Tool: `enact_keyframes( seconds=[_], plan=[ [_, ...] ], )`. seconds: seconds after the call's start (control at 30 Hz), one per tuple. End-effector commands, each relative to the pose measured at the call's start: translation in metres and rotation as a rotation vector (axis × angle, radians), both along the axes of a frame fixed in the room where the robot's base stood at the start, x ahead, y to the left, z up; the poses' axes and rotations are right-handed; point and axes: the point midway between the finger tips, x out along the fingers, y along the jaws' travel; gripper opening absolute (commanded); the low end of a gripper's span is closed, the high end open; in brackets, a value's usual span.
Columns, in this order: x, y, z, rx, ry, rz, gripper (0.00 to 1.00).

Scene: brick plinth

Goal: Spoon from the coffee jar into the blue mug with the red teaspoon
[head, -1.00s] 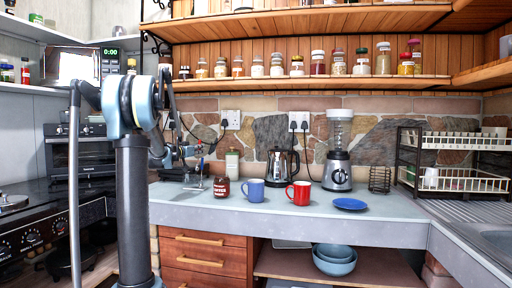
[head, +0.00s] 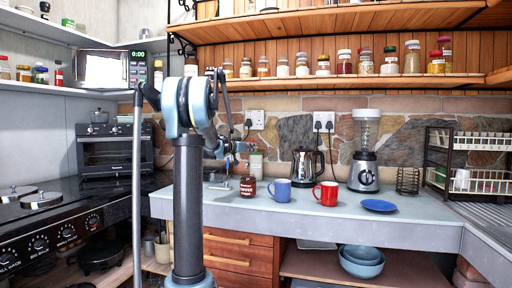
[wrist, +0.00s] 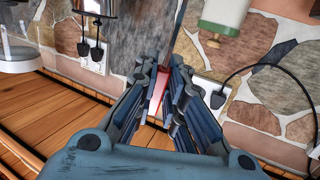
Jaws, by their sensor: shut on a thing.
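The coffee jar (head: 248,188), dark red-brown with a pale label, stands on the counter. The blue mug (head: 280,191) stands upright just right of it. My gripper (head: 236,150) shows small in the head view, behind my arm, above and slightly left of the jar in the picture. In the wrist view my gripper (wrist: 164,82) is shut on a narrow red piece, the red teaspoon (wrist: 158,88). The spoon's bowl end is hidden or too small to make out. The insides of the jar and mug are not visible.
A red mug (head: 327,195) and a blue plate (head: 379,206) stand to the right. Behind are a kettle (head: 306,168) and a blender (head: 364,170). A dish rack (head: 465,165) fills the right end. The front counter strip (head: 300,221) is clear.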

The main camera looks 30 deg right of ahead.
Motion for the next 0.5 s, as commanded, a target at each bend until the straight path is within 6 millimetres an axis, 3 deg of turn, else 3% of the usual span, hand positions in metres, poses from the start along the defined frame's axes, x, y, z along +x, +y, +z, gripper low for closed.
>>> enact_keyframes(
  seconds=[0.2, 0.5],
  plan=[
    [-0.038, -0.017, 0.015, 0.227, 0.065, -0.108, 0.0],
    [-0.072, -0.004, 0.025, 0.489, 0.144, -0.147, 0.0]
  ],
)
